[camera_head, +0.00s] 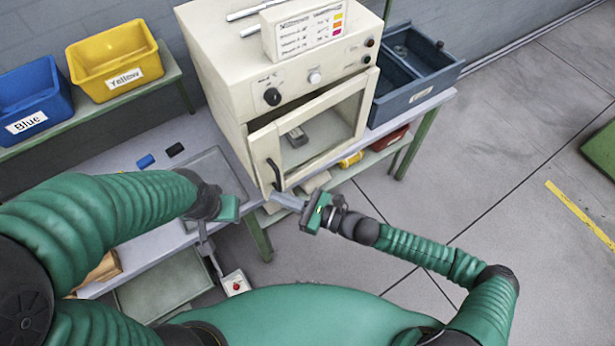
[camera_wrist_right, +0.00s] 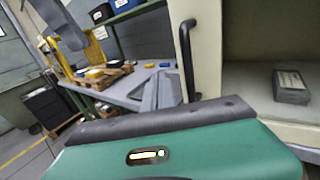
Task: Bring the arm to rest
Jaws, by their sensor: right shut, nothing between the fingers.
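My right gripper (camera_head: 283,201) is shut and empty, beside the lower end of the black door handle (camera_head: 273,172) of the cream oven (camera_head: 225,60). Whether it touches the handle is unclear. In the right wrist view its grey fingers (camera_wrist_right: 163,88) are together, left of the handle (camera_wrist_right: 188,60). The oven door (camera_head: 262,150) appears partly open. A grey block (camera_head: 297,137) lies inside the oven and also shows in the right wrist view (camera_wrist_right: 291,86). My left arm (camera_head: 110,215) reaches in over the bench; its gripper (camera_head: 205,240) points down, its fingers hard to make out.
Blue (camera_head: 35,98) and yellow (camera_head: 115,60) bins stand on the shelf at left. A blue and a black piece lie on the bench (camera_head: 150,188) by a grey tray (camera_head: 222,165). A dark blue bin (camera_head: 412,75) stands right of the oven.

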